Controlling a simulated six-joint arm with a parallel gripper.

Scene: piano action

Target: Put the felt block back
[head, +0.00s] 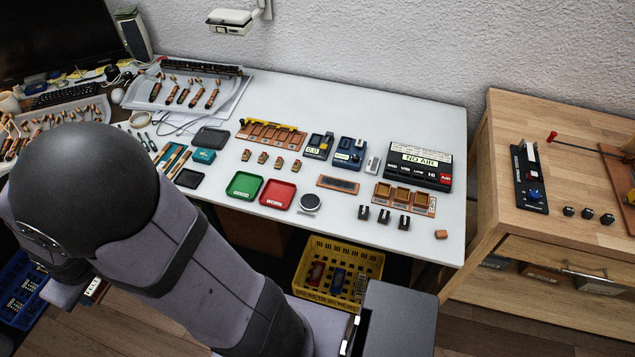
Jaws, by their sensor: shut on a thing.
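My arm fills the lower left of the head view, and its rounded dark joint hides part of the table there. My gripper does not show in this view; the arm's far end is hidden or out of frame. I cannot pick out a felt block for certain. A small orange-brown block (441,234) lies alone near the right front corner of the white table (330,105). A wooden holder (403,200) with several square pockets stands to its left, with three small black pieces (383,216) in front of it.
A green tray (244,186) and a red tray (278,195) lie near the front edge. A black box (418,166) reading "NO AIR" stands at the right. A yellow crate (339,270) sits below the table. The table's back right is clear. A wooden cabinet (550,150) stands right.

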